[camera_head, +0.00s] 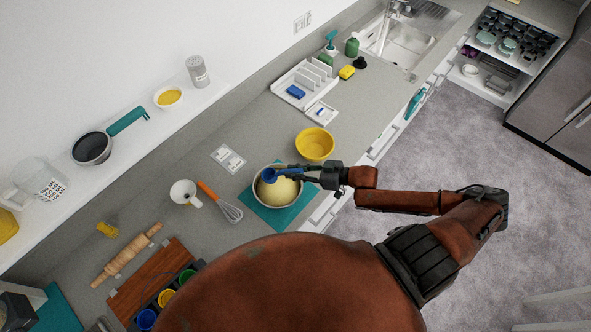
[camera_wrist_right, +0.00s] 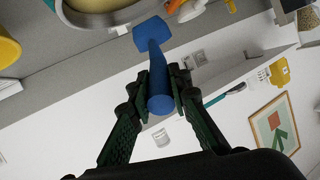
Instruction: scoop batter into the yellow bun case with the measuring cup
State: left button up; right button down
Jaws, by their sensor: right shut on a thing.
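My right gripper (camera_head: 318,176) is shut on the handle of the blue measuring cup (camera_head: 270,175). In the right wrist view, the blue handle (camera_wrist_right: 155,75) runs between the two fingers (camera_wrist_right: 160,85). The cup's head is over the bowl of pale batter (camera_head: 286,192), near its upper left rim; its exact height is unclear. The bowl (camera_wrist_right: 120,22) also shows at the top of the wrist view. The yellow bun case (camera_head: 166,298) sits in a dark tray at lower left, between a green case (camera_head: 187,275) and a blue case (camera_head: 146,319). My left gripper is out of view.
The bowl stands on a teal mat (camera_head: 288,219). A yellow bowl (camera_head: 315,144) is just behind it. My own body hides the near counter.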

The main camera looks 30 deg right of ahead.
jog(key=shift+w+a+r+g+h+p, duration=0.25)
jog(key=shift+w+r+g+h+p, duration=0.05)
jog(key=shift+p, duration=0.7)
jog(key=shift+w+a+g+h, duration=0.25)
jog(key=shift+a+g+h, duration=0.05)
jog(key=shift+g, duration=0.1)
jog(key=shift+f, duration=0.1)
jog(key=shift+s+d+f+t+y+b, duration=0.45)
jog(key=shift+f+b, duration=0.85)
jog(key=shift+b, duration=0.6)
jog(key=shift+s+d+f+t+y+b, duration=0.35)
jog(key=shift+f+t+y+b, duration=0.2)
jog(key=shift+f+b, duration=1.1)
jog(key=shift+s+d+f+t+y+b, duration=0.45)
jog(key=shift+f+b, duration=0.55)
jog(key=shift+b, duration=1.2)
jog(key=shift+w, duration=0.1)
